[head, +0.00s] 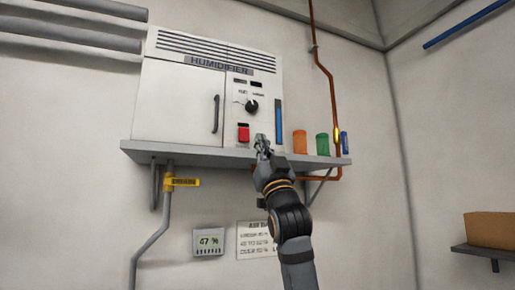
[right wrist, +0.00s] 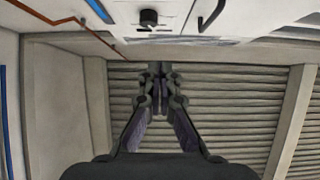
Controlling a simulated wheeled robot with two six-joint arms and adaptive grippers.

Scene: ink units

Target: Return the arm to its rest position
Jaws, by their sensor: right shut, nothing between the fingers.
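My right gripper (head: 262,145) is raised in front of the humidifier's lower right part, near the shelf edge. In the right wrist view its fingers (right wrist: 160,72) are together with nothing between them. The humidifier (head: 175,100) is a white cabinet with a closed door, a dark handle, a black knob (head: 252,106) and a red switch (head: 243,133). The gripper shows just right of the red switch; I cannot tell whether it touches the panel. The knob also shows in the right wrist view (right wrist: 149,18). My left gripper is not in view.
The humidifier stands on a grey wall shelf (head: 200,154). Orange (head: 300,142), green (head: 322,144) and blue (head: 344,143) containers stand at its right end. A copper pipe (head: 330,90) runs down the wall. A 47 % display (head: 208,241) hangs below. A box (head: 490,229) sits far right.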

